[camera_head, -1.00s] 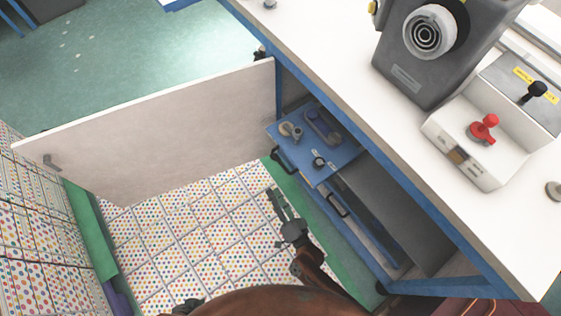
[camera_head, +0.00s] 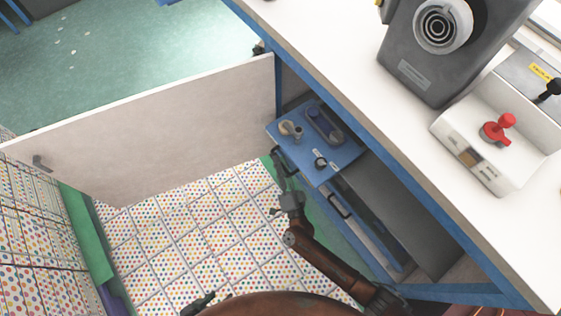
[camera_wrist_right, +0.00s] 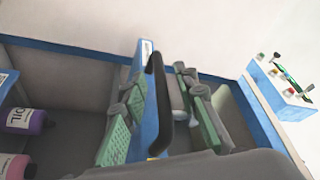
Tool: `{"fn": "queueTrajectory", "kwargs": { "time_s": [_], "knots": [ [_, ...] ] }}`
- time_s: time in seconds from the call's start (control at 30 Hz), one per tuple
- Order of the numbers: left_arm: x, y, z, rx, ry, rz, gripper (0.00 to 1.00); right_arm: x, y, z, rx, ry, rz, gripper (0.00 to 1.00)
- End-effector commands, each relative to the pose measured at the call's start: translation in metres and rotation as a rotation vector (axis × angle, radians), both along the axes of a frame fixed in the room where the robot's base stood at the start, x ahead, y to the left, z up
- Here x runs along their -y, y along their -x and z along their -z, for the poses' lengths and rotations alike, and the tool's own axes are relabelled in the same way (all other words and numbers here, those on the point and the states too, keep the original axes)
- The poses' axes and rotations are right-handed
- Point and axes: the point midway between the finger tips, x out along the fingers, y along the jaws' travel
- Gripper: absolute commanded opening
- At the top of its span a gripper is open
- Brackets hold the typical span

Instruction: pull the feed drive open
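The feed drive appears to be the blue unit (camera_head: 342,156) with knobs and a dial on top, in the cabinet opening under the table. Its dark handle is on the front and shows in the right wrist view as a black bar handle (camera_wrist_right: 157,95). My right gripper (camera_head: 283,170) is at that front. In the wrist view, its green-padded fingers (camera_wrist_right: 160,112) are open, one on each side of the handle, with visible gaps. My left gripper (camera_head: 200,303) is low at the bottom edge, away from the cabinet, small and dark; its opening is unclear.
A white cabinet door (camera_head: 150,130) stands open at the left. A second blue unit with a handle (camera_head: 335,202) sits beside the feed drive. The white tabletop (camera_head: 370,110) overhangs the opening. The dotted floor is clear.

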Motion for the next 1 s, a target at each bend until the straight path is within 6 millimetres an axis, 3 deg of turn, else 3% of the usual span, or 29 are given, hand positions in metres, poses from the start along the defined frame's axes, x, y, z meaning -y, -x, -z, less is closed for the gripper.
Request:
{"fn": "queueTrajectory", "kwargs": {
  "time_s": [0.27, 0.63, 1.0],
  "knots": [
    [0.0005, -0.0006, 0.0000, 0.003, 0.001, 0.000, 0.40, -0.0004, -0.0011, -0.0011, 0.000, 0.000, 0.000, 0.26],
    [0.0007, -0.0006, 0.0002, 0.002, 0.001, 0.000, 0.40, -0.0002, -0.0008, -0.0007, 0.000, 0.000, 0.000, 0.00],
    [0.0006, -0.0005, 0.0002, 0.002, 0.001, 0.000, 0.40, -0.0001, -0.0008, -0.0003, 0.000, 0.000, 0.000, 0.00]
  ]
}}
